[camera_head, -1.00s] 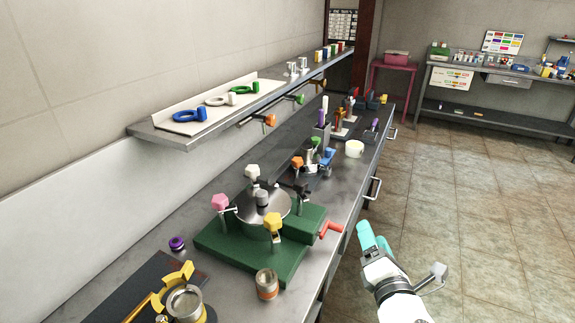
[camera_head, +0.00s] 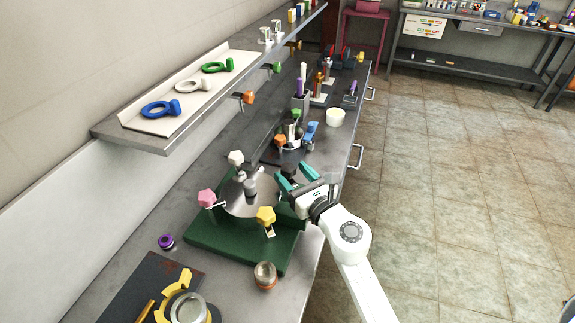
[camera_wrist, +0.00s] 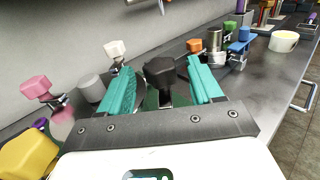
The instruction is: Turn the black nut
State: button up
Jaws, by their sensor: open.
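The black nut (camera_wrist: 163,74) shows in the wrist view between the teal fingers of my gripper (camera_wrist: 162,85), with a gap on each side. In the head view the black nut (camera_head: 290,170) is a small dark knob at the right rear of the round metal lid (camera_head: 250,207) on the green base (camera_head: 215,244). My gripper (camera_head: 294,176) is open around it, coming from the right. White (camera_head: 236,158), pink (camera_head: 207,198) and yellow (camera_head: 265,215) nuts stand around the same lid.
An orange-banded jar (camera_head: 265,274) stands at the bench's front edge. An orange knob (camera_head: 280,141) and a blue part (camera_head: 311,131) are behind the green base. A shelf (camera_head: 140,142) with blue, white and green eye-shaped pieces overhangs the wall side. The floor at right is clear.

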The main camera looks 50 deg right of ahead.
aim_at(292, 174)
jog(key=shift+x, duration=1.5)
jog(key=c, duration=1)
jog(key=shift+o, duration=0.2)
jog(key=shift+y, duration=0.3)
